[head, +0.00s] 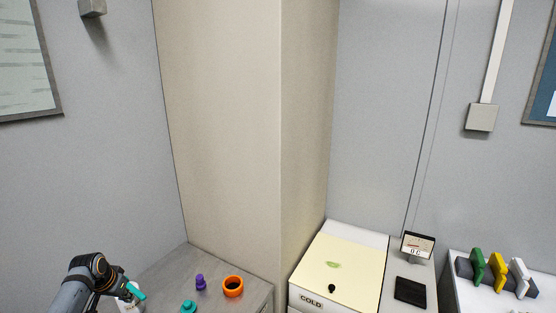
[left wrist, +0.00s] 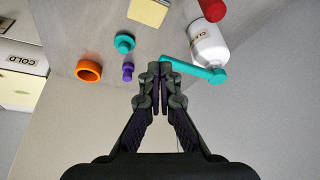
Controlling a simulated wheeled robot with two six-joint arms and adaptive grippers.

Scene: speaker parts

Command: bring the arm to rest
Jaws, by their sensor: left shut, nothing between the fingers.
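My left arm comes in at the lower left of the head view, with its gripper (head: 118,285) over the left end of the grey table (head: 165,268). In the left wrist view, the left gripper (left wrist: 158,72) is shut, with its fingers together and nothing between them. A teal bar with a rounded end (left wrist: 200,71) lies just beyond and right of the fingertips; I cannot tell whether they touch. It also shows beside the gripper in the head view (head: 136,291). My right gripper is in neither view.
An orange ring (head: 233,286), a purple piece (head: 200,282) and a teal round piece (head: 188,306) stand on the table. A white bottle (left wrist: 208,45) with a red top is near the teal bar. A cream-topped box marked COLD (head: 335,262) stands to the right.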

